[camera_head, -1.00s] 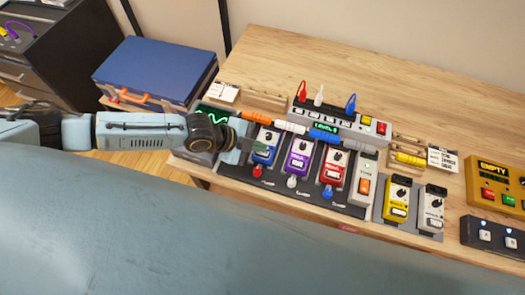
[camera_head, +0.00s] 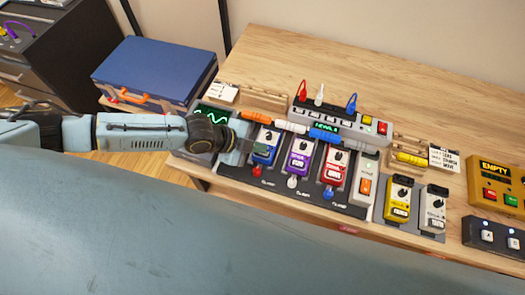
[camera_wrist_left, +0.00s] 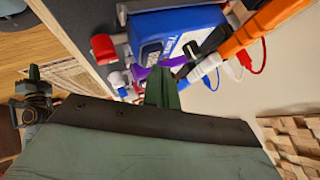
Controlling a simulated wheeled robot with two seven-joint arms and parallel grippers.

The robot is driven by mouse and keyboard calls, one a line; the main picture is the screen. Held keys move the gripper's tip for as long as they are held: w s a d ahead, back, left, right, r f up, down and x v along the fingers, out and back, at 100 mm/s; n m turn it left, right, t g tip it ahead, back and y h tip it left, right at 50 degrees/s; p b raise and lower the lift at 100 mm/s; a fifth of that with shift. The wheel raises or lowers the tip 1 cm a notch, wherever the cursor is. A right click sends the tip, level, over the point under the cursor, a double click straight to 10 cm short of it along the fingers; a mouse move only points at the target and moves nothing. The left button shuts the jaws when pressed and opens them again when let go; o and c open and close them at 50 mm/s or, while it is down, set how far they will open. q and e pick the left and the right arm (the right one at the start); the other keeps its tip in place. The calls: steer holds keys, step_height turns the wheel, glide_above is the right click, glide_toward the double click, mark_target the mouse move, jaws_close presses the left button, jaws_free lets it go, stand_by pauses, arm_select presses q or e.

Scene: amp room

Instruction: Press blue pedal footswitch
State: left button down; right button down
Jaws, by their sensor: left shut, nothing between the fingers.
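The blue pedal (camera_head: 264,146) stands at the left end of the pedal row on the dark pedalboard (camera_head: 315,199). In the left wrist view the blue pedal (camera_wrist_left: 172,42) fills the upper middle, its label sideways. My left gripper (camera_head: 258,148) is shut and empty, coming in from the left, its tip over or close to the pedal's upper face. In the left wrist view its dark green fingers (camera_wrist_left: 162,90) point at the pedal. I cannot tell whether they touch it.
A purple pedal (camera_head: 299,155) and a red pedal (camera_head: 333,167) stand to the right. An orange-sleeved cable (camera_head: 258,118) runs behind the blue pedal. A blue case (camera_head: 155,72) lies at the left. The table's back (camera_head: 370,80) is clear.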

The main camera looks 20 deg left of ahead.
arm_select(q)
steer(key=shift+f+b, duration=0.4)
steer(key=shift+f, duration=0.15)
steer(key=shift+r, duration=0.1)
stand_by(0.5)
steer(key=shift+r+p, duration=0.8)
step_height(320, 180, up, 5)
steer(key=p, duration=0.4)
steer(key=shift+r, duration=0.1)
stand_by(0.5)
